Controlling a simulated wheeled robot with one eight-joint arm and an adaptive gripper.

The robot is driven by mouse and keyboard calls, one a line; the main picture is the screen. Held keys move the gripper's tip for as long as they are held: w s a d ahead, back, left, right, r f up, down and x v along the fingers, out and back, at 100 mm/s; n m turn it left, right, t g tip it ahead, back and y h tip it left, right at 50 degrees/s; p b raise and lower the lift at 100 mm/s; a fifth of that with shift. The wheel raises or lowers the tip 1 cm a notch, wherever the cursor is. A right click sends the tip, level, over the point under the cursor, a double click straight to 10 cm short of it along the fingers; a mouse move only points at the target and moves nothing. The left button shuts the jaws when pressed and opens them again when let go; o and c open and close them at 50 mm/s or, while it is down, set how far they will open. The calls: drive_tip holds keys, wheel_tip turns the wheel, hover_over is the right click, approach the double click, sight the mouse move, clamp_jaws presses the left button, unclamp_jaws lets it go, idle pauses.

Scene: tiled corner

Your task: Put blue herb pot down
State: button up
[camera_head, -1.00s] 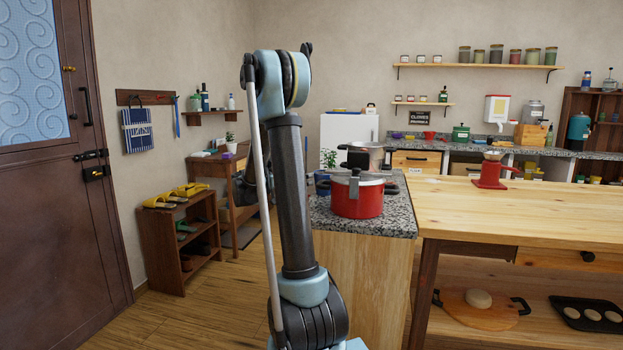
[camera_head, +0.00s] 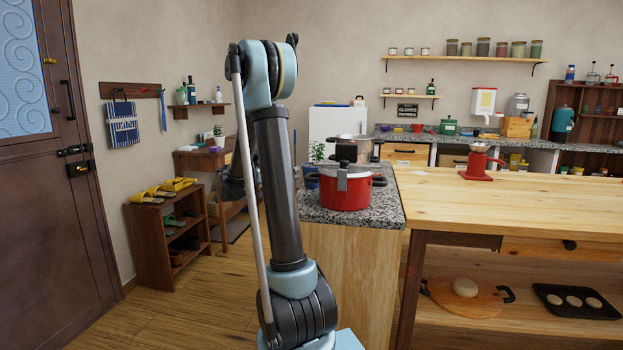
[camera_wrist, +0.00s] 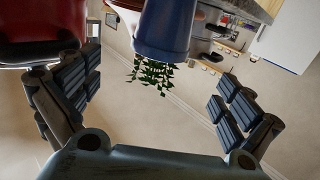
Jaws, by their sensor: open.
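The blue herb pot (camera_wrist: 163,30), with a leafy green plant (camera_wrist: 153,74), shows at the top middle of the wrist view, which is upside down. In the head view, the pot (camera_head: 311,179) and its plant (camera_head: 317,153) stand at the left edge of the speckled granite counter (camera_head: 375,213), partly hidden behind a red pot. My gripper (camera_wrist: 152,88) is open, its fingers spread wide on either side of the plant in the picture. No finger visibly touches the pot.
A red lidded pot (camera_head: 345,192) stands beside the herb pot and also fills the upper left of the wrist view (camera_wrist: 40,25). A steel pot (camera_head: 361,146) is behind it. A wooden table (camera_head: 510,205) adjoins on the right. A shoe rack (camera_head: 150,245) stands left, with open floor between.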

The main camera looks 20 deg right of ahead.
sight(313, 166)
drive_tip(key=d, duration=0.3)
drive_tip(key=w+d, duration=0.1)
drive_tip(key=d, duration=0.3)
drive_tip(key=w+d, duration=0.1)
drive_tip(key=d, duration=0.3)
drive_tip(key=shift+w, duration=0.1)
drive_tip(key=c, duration=1.7)
drive_tip(key=shift+o, duration=0.2)
wheel_tip(313, 166, up, 24)
drive_tip(key=w+a+f+n+t+y, duration=0.3)
drive_tip(key=w+a+f+n+t, duration=0.15)
drive_tip(key=w+f, duration=0.5)
drive_tip(key=w+a+f+n+t+y, duration=0.3)
drive_tip(key=w+a+f+t, duration=0.25)
drive_tip(key=w+f, duration=0.45)
drive_tip(key=w+a+f+n+t+y, duration=0.1)
drive_tip(key=a+f+n+t+y, duration=0.3)
drive_tip(key=a+f, duration=1.4)
drive_tip(key=f+n+y, duration=0.1)
drive_tip(key=n+y, duration=0.3)
drive_tip(key=y, duration=0.3)
drive_tip(key=shift+f+y, duration=0.25)
drive_tip(key=shift+y, duration=0.05)
drive_tip(key=shift+w+a, duration=0.1)
drive_tip(key=shift+a, duration=0.1)
